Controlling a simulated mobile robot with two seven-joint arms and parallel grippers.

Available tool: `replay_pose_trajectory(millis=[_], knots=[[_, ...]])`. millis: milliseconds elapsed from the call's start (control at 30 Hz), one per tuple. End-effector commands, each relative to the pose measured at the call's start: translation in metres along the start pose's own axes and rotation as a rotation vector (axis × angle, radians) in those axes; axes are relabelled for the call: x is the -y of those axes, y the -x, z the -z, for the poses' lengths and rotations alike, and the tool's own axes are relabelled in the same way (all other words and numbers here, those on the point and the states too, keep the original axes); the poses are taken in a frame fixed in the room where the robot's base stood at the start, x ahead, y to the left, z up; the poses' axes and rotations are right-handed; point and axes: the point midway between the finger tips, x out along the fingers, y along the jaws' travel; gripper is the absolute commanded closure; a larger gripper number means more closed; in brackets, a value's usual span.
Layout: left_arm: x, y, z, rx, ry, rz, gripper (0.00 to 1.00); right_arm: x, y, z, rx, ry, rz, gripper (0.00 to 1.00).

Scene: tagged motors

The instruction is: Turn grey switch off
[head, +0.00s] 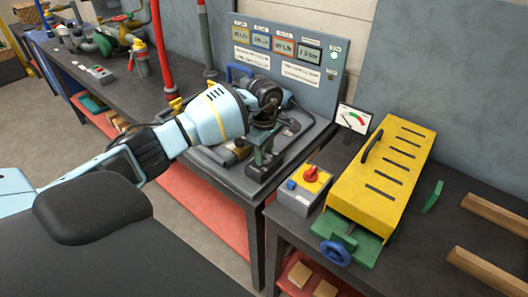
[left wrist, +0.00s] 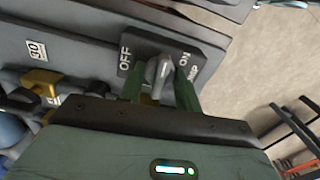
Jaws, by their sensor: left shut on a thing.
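The grey switch (left wrist: 160,68) shows in the left wrist view on a dark plate, with OFF printed to its left and ON to its right. Its handle lies between the two labels. My left gripper (left wrist: 160,88) has its green fingers on either side of the handle and is shut on it. In the head view my left gripper (head: 262,152) reaches down to the switch at the front of the grey motor stand; the gripper hides the handle there. My right gripper is not in view.
Behind stands a grey panel (head: 325,99) with several displays. To the right are a switch box (head: 298,197) with a red knob, a small gauge (head: 354,119) and a yellow slotted cover (head: 385,165). Red pipes rise on the left.

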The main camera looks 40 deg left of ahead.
Motion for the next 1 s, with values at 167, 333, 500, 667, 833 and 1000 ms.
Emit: replay_pose_trajectory(millis=[167, 333, 500, 667, 833, 1000], knots=[[0.0, 0.002, 0.001, -0.001, 0.12, -0.002, 0.89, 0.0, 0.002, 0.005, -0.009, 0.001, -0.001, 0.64], [0.0, 0.003, 0.001, 0.0, 0.274, -0.002, 0.89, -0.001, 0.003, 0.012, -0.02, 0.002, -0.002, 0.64], [0.0, 0.003, 0.0, 0.0, 0.435, -0.003, 0.89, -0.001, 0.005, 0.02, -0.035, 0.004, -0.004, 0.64], [0.0, 0.003, 0.0, 0.001, 0.588, -0.002, 0.89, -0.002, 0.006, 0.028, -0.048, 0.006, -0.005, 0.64], [-0.001, 0.004, 0.001, 0.0, 0.749, -0.003, 0.89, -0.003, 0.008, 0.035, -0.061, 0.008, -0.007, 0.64], [-0.001, 0.004, 0.0, 0.001, 0.91, -0.004, 0.89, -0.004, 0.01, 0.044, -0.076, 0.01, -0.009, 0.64]])
